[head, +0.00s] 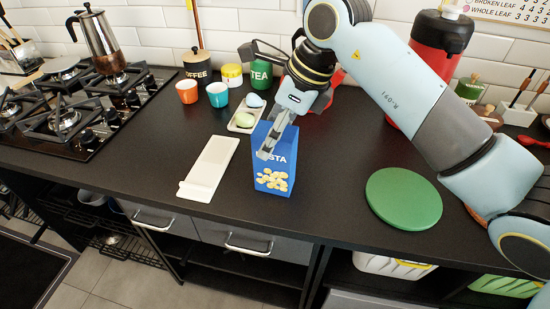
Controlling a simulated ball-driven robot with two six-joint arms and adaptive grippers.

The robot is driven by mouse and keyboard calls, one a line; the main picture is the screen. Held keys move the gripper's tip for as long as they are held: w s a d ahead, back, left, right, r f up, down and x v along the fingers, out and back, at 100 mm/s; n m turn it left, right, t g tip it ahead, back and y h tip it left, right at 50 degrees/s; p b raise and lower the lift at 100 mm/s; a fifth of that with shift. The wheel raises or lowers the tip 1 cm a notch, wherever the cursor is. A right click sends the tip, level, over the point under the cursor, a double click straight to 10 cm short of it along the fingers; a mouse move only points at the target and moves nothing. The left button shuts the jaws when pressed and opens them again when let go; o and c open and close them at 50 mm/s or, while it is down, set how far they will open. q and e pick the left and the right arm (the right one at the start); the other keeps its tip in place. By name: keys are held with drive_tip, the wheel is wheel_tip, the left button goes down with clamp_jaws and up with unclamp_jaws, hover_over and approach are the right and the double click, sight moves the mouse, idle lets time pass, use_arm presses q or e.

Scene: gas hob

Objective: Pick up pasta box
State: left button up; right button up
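The blue pasta box (281,172) stands upright on the black counter, near its front edge, in the middle of the head view. My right gripper (267,150) points down at the box from above and overlaps its upper left part, hiding some of the lettering. One grey finger shows in front of the box. I cannot tell whether the fingers touch it or how far apart they are. My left gripper is not in view.
A white slab (211,170) lies left of the box, and a green round board (403,198) lies to its right. Behind are a small tray (241,126), cups (187,91) and canisters (197,68). A gas hob (84,105) is at the left. Bare counter (335,165) separates box and board.

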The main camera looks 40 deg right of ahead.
drive_tip(key=x, duration=0.3)
drive_tip(key=shift+a+f, duration=0.1)
drive_tip(key=shift+f, duration=0.3)
drive_tip(key=shift+r, duration=0.1)
clamp_jaws()
